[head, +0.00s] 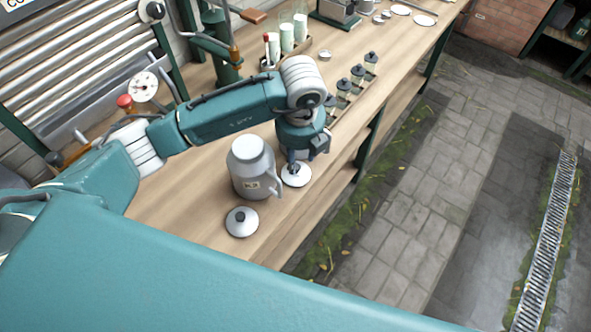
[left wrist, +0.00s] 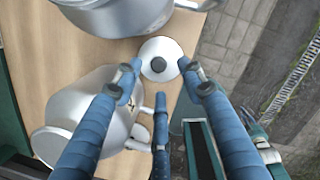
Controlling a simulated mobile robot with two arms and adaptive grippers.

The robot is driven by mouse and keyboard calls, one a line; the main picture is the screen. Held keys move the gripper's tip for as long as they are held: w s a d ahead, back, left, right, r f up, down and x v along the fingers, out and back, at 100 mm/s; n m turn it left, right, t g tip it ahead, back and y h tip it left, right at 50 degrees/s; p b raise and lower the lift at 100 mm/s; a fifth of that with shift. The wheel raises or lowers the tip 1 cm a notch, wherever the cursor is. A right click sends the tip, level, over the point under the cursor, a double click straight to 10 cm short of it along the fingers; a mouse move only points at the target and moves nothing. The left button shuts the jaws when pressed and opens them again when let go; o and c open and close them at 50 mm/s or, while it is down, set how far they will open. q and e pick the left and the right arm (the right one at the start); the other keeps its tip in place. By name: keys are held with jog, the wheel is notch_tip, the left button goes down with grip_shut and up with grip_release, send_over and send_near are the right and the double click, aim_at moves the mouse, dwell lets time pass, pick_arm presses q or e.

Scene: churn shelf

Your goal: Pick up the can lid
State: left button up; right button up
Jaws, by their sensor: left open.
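A round pale lid with a dark knob (head: 296,176) lies on the wooden bench, just right of a grey metal can (head: 250,165) with a label and side handle. My left gripper (head: 293,163) points down over this lid and hides part of it. In the left wrist view the lid (left wrist: 158,48) shows beyond the open fingers (left wrist: 162,72), with its dark knob between the tips. I cannot tell whether the fingers touch it. A second similar lid (head: 242,223) lies in front of the can. My right gripper is not in view.
Several small dark-topped jars (head: 357,75) stand in a row along the bench (head: 190,215) behind my gripper. Pale green bottles (head: 287,38) stand in a tray farther back. The bench edge is close on the right, with paving (head: 405,205) beyond.

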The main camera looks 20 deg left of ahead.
pick_arm(q)
jog(key=f, duration=0.1)
jog(key=f+p, duration=0.1)
jog(key=f, duration=0.1)
jog(key=shift+w+a+f+p, duration=0.1)
jog(key=shift+a+f+p, duration=0.15)
jog(key=shift+f+p, duration=0.15)
jog(key=shift+w+f, duration=0.15)
jog(key=shift+f, duration=0.35)
grip_shut()
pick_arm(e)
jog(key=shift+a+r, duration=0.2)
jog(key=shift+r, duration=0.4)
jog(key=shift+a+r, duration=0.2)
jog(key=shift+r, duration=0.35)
